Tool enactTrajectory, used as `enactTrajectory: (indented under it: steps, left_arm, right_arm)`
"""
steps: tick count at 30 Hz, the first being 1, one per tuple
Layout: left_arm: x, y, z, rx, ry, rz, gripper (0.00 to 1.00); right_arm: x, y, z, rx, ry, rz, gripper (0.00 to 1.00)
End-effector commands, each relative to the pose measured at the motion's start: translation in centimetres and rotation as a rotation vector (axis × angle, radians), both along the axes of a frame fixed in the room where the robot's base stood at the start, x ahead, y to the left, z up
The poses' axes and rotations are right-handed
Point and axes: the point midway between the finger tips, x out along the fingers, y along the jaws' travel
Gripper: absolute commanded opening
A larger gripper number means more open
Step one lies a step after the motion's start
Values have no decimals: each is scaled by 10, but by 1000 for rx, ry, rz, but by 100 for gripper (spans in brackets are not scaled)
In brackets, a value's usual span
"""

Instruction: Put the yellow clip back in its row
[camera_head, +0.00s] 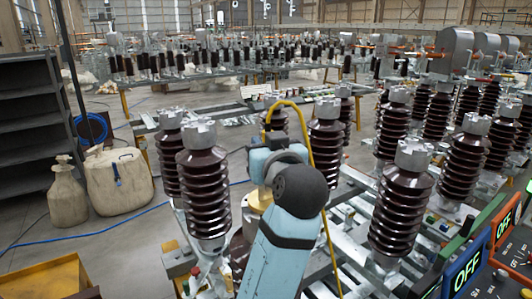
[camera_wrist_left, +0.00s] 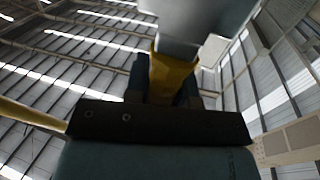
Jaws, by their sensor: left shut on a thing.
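My left gripper (camera_wrist_left: 165,90) points up in the left wrist view. Its dark fingers are shut on a yellow clip (camera_wrist_left: 173,74). A pale grey surface stands just above the clip; I cannot tell whether it is part of it. In the head view my left arm rises from the bottom middle, and its wrist hides most of the gripper and clip. A yellow cable (camera_head: 318,182) arches above the wrist and runs down along the arm's right side. My right gripper is not in view.
Brown ribbed insulators with grey caps stand close on both sides of the arm, one at left (camera_head: 204,185) and one at right (camera_head: 402,205). Control boxes reading OFF (camera_head: 466,272) fill the lower right corner. Two sacks (camera_head: 120,182) stand on open floor at left.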

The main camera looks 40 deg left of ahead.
Motion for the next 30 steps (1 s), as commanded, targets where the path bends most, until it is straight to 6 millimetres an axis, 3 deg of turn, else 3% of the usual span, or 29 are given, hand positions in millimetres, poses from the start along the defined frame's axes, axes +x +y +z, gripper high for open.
enactTrajectory:
  steps: [8, 21, 30]
  left_arm:
    - [0, 0, 33, -4, -8, -1, 0]
    - [-1, 0, 144, -2, -7, -2, 0]
    - [0, 0, 188, -1, -4, -1, 0]
  right_arm:
    - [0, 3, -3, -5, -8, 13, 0]
    - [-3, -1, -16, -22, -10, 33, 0]
    - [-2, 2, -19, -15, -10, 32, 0]
